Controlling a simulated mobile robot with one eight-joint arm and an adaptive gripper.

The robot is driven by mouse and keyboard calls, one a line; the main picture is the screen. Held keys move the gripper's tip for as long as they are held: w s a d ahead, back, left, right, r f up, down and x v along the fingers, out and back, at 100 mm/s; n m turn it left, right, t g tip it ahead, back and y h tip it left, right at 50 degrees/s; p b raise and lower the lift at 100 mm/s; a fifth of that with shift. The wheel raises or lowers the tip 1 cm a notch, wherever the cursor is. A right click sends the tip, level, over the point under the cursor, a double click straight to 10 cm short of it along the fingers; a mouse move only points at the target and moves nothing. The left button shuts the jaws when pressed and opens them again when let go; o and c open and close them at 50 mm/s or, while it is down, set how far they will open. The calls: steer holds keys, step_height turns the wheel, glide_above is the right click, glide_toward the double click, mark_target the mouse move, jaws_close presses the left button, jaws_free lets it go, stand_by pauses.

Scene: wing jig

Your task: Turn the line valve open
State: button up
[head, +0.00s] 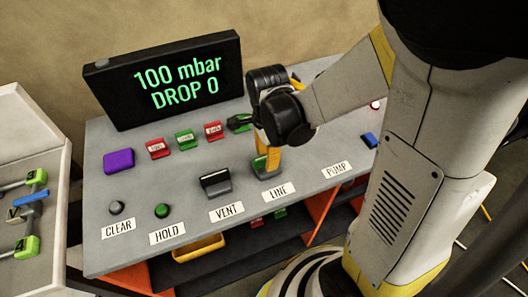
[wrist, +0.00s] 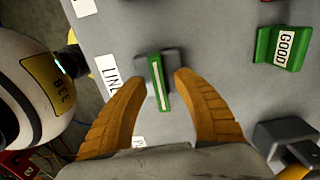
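The line valve (head: 262,171) stands on the grey bench panel behind the LINE label (head: 279,191); my gripper partly hides it in the head view. In the wrist view its green handle (wrist: 158,84) with a pale stripe runs roughly up and down the picture, on a grey base (wrist: 147,66). My gripper (wrist: 160,82) is open, with one orange finger on each side of the handle. Visible gaps separate both fingers from the handle. In the head view my gripper (head: 268,160) points down at the valve.
The vent valve (head: 216,183) with a dark handle stands just left of the line valve. Farther left are a green button (head: 162,211) and a grey button (head: 116,208). Red and green tags (head: 185,140) stand behind. A black screen (head: 165,78) reads 100 mbar, DROP 0.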

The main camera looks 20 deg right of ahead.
jaws_close()
steer(key=shift+n, duration=0.3)
steer(key=n, duration=0.4)
steer(key=shift+b, duration=0.3)
steer(key=n, duration=0.9)
steer(key=shift+b, duration=0.3)
steer(key=shift+n, duration=2.1)
